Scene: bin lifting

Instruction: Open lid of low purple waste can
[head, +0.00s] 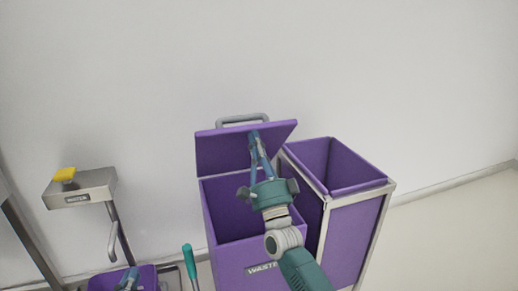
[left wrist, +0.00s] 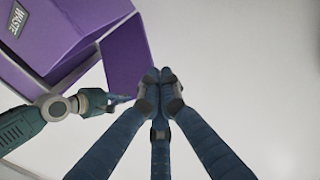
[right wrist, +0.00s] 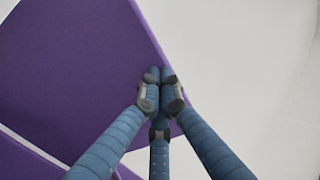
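The purple waste can (head: 228,259), labelled WASTE, stands open, its dark inside showing. Its lid (head: 222,152) is raised and tilted back, with a grey handle along the top edge. My right gripper (head: 256,140) has its fingers against or very near the lid's inner face; contact is unclear. In the right wrist view its fingertips (right wrist: 160,75) are together at the purple panel's edge. My left gripper (head: 129,278) is low at the left, away from the can; in the left wrist view its fingertips (left wrist: 159,75) are together and empty.
A taller purple bin (head: 362,235) in a metal frame stands close on the right. At the left are a metal WATER stand (head: 95,188) with a yellow sponge (head: 64,174), a teal-handled tool (head: 189,262) and another purple container (head: 148,276). A plain wall is behind.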

